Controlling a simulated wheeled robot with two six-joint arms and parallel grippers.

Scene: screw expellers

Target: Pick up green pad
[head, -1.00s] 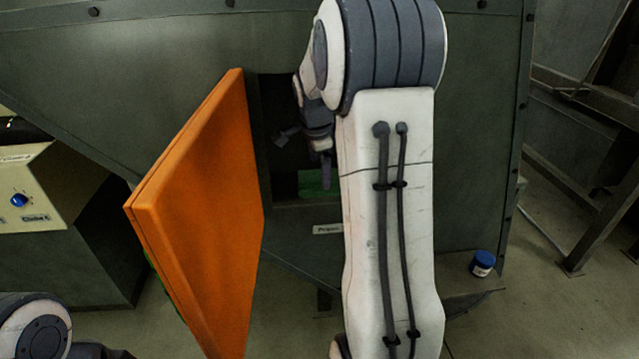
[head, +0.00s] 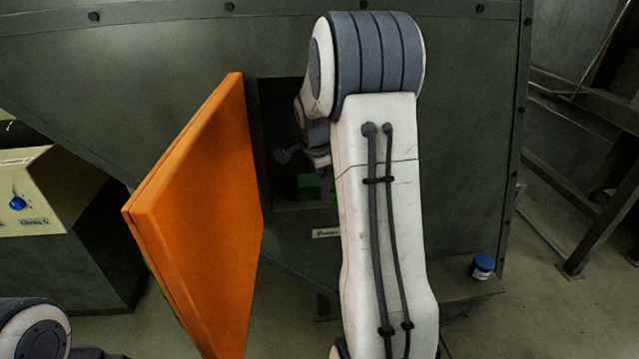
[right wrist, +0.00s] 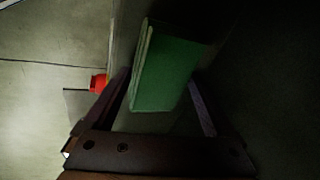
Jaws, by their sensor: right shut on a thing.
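The green pad (right wrist: 165,75) stands between the two dark fingers of my right gripper (right wrist: 160,104) in the right wrist view. In the head view a small dark green part of the pad (head: 308,188) shows inside the dark opening, low down. My right gripper (head: 324,182) reaches into that opening and is shut on the pad. My forearm and the shadow hide part of the pad and fingers. Only part of my left arm shows at the lower left; its gripper is not in view.
An orange door (head: 205,210) stands swung out left of the opening in the dark green machine (head: 180,60). A control box (head: 35,190) with a blue knob is at the left. A blue-lidded jar (head: 482,266) sits on a ledge at the right. A red object (right wrist: 98,83) shows in the wrist view.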

